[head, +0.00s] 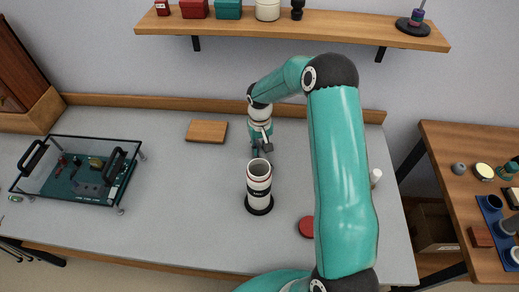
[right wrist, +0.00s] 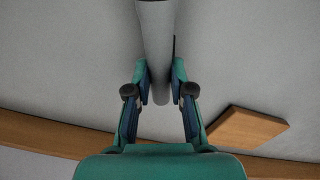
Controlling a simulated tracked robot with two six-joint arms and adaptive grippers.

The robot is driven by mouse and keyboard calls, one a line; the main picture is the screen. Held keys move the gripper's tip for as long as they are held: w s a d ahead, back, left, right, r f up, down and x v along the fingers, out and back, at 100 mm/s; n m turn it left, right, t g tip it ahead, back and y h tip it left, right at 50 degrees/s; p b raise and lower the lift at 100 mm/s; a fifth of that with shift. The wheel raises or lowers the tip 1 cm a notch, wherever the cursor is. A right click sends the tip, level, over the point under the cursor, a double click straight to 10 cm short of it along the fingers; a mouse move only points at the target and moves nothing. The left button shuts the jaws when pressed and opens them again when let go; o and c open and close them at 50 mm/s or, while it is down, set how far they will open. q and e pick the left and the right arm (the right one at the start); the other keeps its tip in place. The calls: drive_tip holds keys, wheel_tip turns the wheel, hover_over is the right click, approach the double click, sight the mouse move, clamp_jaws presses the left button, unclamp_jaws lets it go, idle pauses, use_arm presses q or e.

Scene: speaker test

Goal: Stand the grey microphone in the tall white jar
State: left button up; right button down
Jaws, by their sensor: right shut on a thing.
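The tall white jar (head: 259,184) stands upright on the grey table in the head view, with a dark round base and an open top. My right gripper (head: 260,147) is just behind the jar's mouth in that view. In the right wrist view my right gripper (right wrist: 160,84) is shut on the grey microphone (right wrist: 157,45), a long smooth cylinder between the two fingers. Its upper end runs out of that picture. In the head view the microphone is too small to make out clearly beside the fingers. My left gripper is not in view.
A wooden block (head: 207,131) lies behind and left of the jar. A clear tray (head: 120,190) with dark handles stands at the left. A red disc (head: 306,227) and a small white item (head: 375,176) are on the right. A wall shelf (head: 340,25) hangs above.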

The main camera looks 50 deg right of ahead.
sight(260, 148)
drive_tip(key=shift+f, duration=0.85)
drive_tip(key=c, duration=1)
unclamp_jaws()
drive_tip(key=shift+r, duration=0.35)
wheel_tip(260, 148, up, 11)
drive_tip(key=shift+r+b, duration=0.2)
drive_tip(key=shift+b, duration=0.65)
